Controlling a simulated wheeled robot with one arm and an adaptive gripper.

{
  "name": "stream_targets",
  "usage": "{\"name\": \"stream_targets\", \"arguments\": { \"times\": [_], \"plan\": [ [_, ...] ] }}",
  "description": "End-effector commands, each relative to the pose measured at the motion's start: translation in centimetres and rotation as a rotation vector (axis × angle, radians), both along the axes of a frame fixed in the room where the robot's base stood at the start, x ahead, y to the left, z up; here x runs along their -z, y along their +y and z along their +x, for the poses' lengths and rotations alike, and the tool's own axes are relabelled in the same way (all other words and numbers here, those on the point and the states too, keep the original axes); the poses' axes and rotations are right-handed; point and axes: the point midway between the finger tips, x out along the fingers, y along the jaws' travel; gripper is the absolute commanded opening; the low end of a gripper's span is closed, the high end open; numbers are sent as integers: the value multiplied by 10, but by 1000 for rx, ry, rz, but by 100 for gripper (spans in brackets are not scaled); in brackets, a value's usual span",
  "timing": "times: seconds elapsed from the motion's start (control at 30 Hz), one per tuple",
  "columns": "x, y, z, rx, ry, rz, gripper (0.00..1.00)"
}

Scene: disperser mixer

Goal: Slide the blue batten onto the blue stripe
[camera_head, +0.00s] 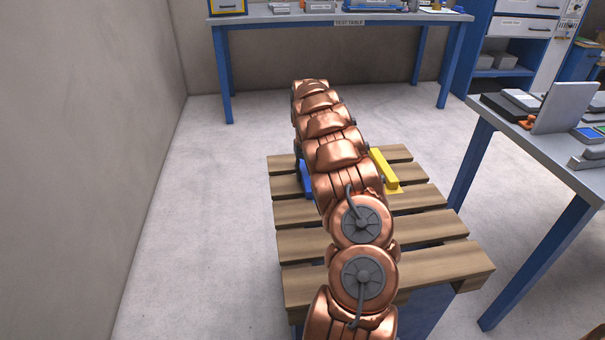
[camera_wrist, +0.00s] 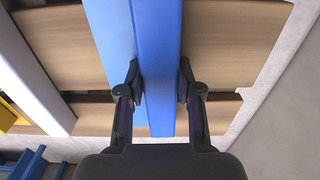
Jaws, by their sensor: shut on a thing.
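In the wrist view, the blue batten (camera_wrist: 157,60) is a long, darker blue bar running up the middle of the picture. My gripper (camera_wrist: 160,84) is shut on it, one dark finger on each side. The lighter blue stripe (camera_wrist: 112,35) runs along the batten's left side. I cannot tell whether the batten covers part of it. Slatted wood lies behind both. In the head view, a patch of blue (camera_head: 306,179) shows just left of my copper arm; whether it is batten or stripe is unclear. My arm hides most of that area.
The wooden pallet (camera_head: 304,243) has open gaps between its slats. A yellow batten (camera_head: 384,168) lies on it right of my arm. A grey table (camera_head: 545,150) with items stands at the right, and a test table (camera_head: 290,17) at the back. The floor left of the pallet is clear.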

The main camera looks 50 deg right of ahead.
Motion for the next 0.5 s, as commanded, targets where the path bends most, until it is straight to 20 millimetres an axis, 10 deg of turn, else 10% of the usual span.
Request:
{"name": "stream_targets", "arguments": {
  "times": [0.5],
  "plan": [
    [0,-14,-10,1,0,0,0]
  ]
}}
